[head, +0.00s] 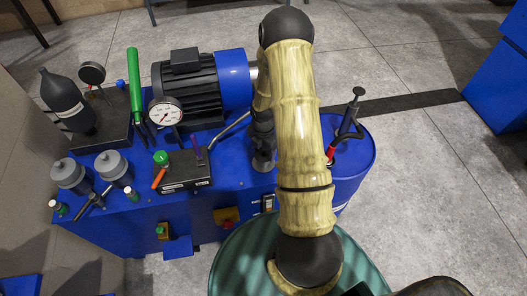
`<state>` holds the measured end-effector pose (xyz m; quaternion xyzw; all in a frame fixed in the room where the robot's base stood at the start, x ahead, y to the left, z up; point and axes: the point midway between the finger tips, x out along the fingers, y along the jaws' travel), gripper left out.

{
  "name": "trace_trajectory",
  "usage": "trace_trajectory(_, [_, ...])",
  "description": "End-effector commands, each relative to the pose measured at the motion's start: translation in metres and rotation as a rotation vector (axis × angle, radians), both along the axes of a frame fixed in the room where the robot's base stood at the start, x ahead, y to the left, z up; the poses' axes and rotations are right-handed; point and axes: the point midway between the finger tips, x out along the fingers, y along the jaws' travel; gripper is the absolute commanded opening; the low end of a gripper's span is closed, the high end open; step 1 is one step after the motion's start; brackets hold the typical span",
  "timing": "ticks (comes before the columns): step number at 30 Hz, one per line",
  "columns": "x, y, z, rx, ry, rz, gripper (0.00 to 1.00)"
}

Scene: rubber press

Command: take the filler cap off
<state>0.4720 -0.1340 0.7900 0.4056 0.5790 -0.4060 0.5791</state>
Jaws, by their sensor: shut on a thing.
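My gripper (263,154) is at the top of the blue power unit (224,180), right of the motor and pointing down. It is shut on a small grey piece at the tank top, which seems to be the filler cap. My forearm hides the right side of the gripper, and the fingertips are small and dark here. I cannot tell whether the cap is seated or lifted.
Left of my gripper stand a black and blue motor (190,85), a pressure gauge (166,112) and a valve block with levers (183,172). Two grey canisters (112,166) are farther left. A blue drum (354,165) stands to the right. Grey floor (440,180) lies open beyond it.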

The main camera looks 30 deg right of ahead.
Motion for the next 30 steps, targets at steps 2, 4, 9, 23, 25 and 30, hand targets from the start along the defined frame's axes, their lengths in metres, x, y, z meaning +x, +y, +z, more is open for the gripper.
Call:
trace_trajectory(2, [0.0,0.0,0.002,-0.001,-0.001,0.0,0.42])
trace_trajectory(4, [0.001,0.0,0.006,0.0,-0.002,0.0,0.42])
trace_trajectory(9, [0.001,-0.001,0.027,-0.001,-0.003,0.0,0.42])
trace_trajectory(23, [0.0,0.0,0.099,0.001,-0.002,0.0,0.42])
trace_trajectory(25, [0.0,0.0,0.101,0.0,-0.001,0.0,0.42])
trace_trajectory(30, [0.0,0.0,0.1,0.0,0.0,0.0,0.42])
